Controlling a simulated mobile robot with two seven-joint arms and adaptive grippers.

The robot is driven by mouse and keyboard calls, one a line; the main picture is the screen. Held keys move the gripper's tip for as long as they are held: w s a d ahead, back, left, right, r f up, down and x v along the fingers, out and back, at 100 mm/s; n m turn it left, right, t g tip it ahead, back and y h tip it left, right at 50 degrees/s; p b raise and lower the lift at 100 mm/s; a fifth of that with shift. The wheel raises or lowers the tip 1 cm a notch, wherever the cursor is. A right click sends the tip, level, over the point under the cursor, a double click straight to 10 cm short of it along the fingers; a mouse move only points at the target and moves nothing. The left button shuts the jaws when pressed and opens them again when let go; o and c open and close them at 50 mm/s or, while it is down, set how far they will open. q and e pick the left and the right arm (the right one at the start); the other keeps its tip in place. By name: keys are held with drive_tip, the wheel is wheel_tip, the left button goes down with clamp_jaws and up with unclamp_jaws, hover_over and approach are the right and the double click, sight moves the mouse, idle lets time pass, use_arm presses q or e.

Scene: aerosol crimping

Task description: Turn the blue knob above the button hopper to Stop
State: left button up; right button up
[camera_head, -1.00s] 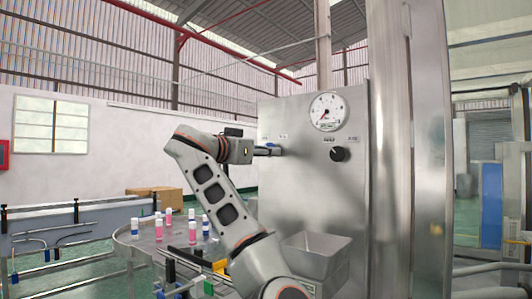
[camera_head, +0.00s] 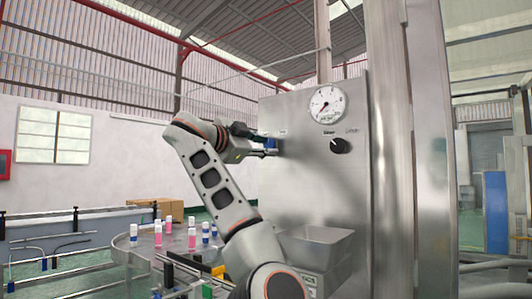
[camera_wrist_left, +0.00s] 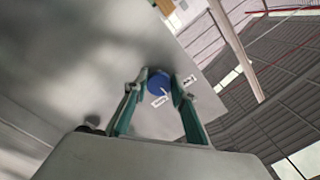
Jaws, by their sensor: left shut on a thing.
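The blue knob (camera_head: 272,144) is on the front of the steel machine panel (camera_head: 302,180), to the left of a black knob. My left gripper (camera_head: 266,148) reaches it from the left and is shut on it. In the left wrist view the round blue knob (camera_wrist_left: 157,85) sits between the two fingertips, with two small white labels beside it. The label text and the knob's pointer are too small to read. The button hopper (camera_head: 315,245) is an open steel bin below the knob, partly hidden by my left arm. My right gripper is not in view.
A black knob (camera_head: 340,146) and a round pressure gauge (camera_head: 328,104) are on the same panel to the right. A round table (camera_head: 150,243) with pink and blue bottles stands left of my arm. A steel column (camera_head: 395,150) rises at the panel's right.

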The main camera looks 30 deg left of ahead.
use_arm(q)
drive_tip(key=m, duration=0.3)
drive_tip(key=shift+b, duration=0.4)
drive_tip(key=m, duration=0.2)
drive_tip(key=shift+m, duration=0.3)
drive_tip(key=shift+r+m+b, duration=0.1)
drive_tip(key=shift+m+b, duration=0.3)
drive_tip(key=shift+m, duration=1.1)
drive_tip(key=o, duration=1.1)
